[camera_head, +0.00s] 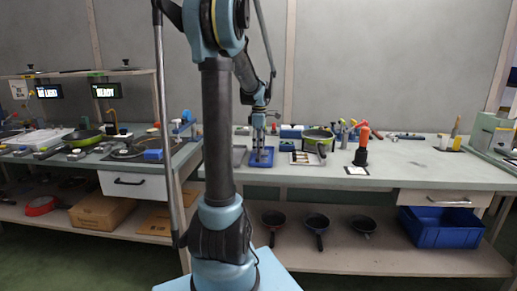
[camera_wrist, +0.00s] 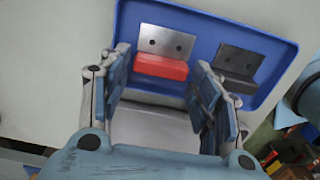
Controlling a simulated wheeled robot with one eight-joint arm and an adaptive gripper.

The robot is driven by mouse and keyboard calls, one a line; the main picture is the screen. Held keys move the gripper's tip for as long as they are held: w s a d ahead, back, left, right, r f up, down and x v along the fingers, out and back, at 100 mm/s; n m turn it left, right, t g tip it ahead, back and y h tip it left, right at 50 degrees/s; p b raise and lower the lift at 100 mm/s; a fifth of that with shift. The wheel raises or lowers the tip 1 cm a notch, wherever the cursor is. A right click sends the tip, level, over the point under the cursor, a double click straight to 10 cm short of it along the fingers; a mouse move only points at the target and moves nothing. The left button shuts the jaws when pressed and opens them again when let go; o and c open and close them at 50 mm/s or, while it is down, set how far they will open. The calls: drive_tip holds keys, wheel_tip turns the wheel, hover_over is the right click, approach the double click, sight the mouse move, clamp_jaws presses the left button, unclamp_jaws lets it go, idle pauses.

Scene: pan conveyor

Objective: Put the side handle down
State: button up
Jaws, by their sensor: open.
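A side handle with a red grip and a grey two-hole metal plate (camera_wrist: 163,67) lies in a blue tray (camera_wrist: 213,13). A second one, with a dark plate and grip (camera_wrist: 238,63), lies to its right in the same tray. My gripper (camera_wrist: 160,80) is open above the tray. Its fingers reach toward either side of the red grip, and I see no contact; the gap in height is hard to judge. In the head view my gripper (camera_head: 259,146) points down over the blue tray (camera_head: 262,163) on the right-hand bench, and the handles are too small to make out.
A pan (camera_head: 318,136) stands to the right, beyond a light board with small parts. A black-and-orange tool (camera_head: 362,147) stands further right. The bench top (camera_head: 415,165) right of it is mostly clear.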

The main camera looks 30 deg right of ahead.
wheel_tip(320, 180, up, 12)
drive_tip(key=s+a+f+m, duration=0.2)
drive_tip(key=s+a, duration=0.1)
drive_tip(key=a, duration=0.8)
drive_tip(key=s+a+f+m+t, duration=0.1)
drive_tip(key=s+a+f+m, duration=0.2)
drive_tip(key=s+a+f, duration=0.35)
drive_tip(key=s+a+f+m+t, duration=0.1)
drive_tip(key=s+a+f+m, duration=0.25)
drive_tip(key=s+a, duration=0.55)
drive_tip(key=s+a+f+m, duration=0.2)
drive_tip(key=s+a+f, duration=0.4)
drive_tip(key=f, duration=0.4)
drive_tip(key=shift+a+f, duration=0.15)
drive_tip(key=shift+a, duration=0.35)
drive_tip(key=shift+m, duration=0.25)
